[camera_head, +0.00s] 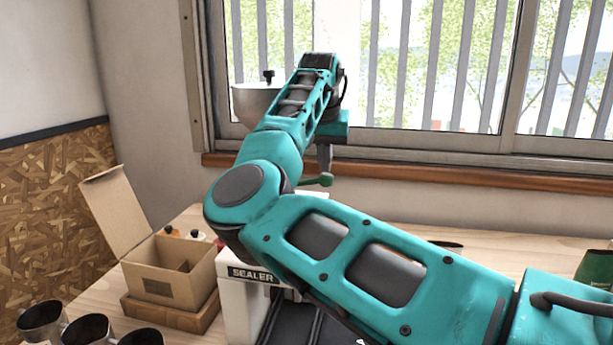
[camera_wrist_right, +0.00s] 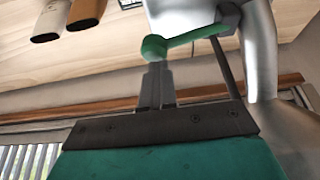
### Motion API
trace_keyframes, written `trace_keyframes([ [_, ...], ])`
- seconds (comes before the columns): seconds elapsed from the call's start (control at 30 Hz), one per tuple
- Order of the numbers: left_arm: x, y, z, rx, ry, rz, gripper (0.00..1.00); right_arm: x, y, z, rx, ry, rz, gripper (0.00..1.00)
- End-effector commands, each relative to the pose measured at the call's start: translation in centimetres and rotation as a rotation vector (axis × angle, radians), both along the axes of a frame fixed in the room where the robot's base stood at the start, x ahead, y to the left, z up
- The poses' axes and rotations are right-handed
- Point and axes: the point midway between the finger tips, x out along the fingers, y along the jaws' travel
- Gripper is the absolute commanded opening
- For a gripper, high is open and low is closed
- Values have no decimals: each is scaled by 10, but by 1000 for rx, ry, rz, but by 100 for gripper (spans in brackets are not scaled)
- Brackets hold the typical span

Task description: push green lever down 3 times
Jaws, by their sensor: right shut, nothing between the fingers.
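The green lever (camera_head: 319,181) shows below my right gripper in the head view, with a rounded end. In the right wrist view the green lever (camera_wrist_right: 190,40) runs from a pivot on a grey metal body to its round knob. My right gripper (camera_head: 325,170) points down, with its fingers shut and empty. In the right wrist view its fingertips (camera_wrist_right: 155,68) overlap the knob's edge; whether they touch it I cannot tell. My right arm hides much of the machine behind. My left gripper is not in view.
A machine labelled SEALER (camera_head: 250,290) stands under my arm. An open cardboard box (camera_head: 170,270) and several metal cups (camera_head: 85,330) are at the left. A metal hopper (camera_head: 255,102) stands behind my arm, near the window. The right wrist view shows a brown container (camera_wrist_right: 86,10).

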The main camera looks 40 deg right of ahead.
Motion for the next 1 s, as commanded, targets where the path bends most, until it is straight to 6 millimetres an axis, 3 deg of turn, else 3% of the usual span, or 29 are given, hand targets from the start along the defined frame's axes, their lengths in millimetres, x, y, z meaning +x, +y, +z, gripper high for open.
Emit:
trace_keyframes([
  [0.53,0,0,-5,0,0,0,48,1,1,-18,2,2,3,0],
  [0.8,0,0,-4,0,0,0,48,1,1,-16,3,1,4,0],
  [1.0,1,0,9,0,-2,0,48,1,1,2,1,0,4,0],
])
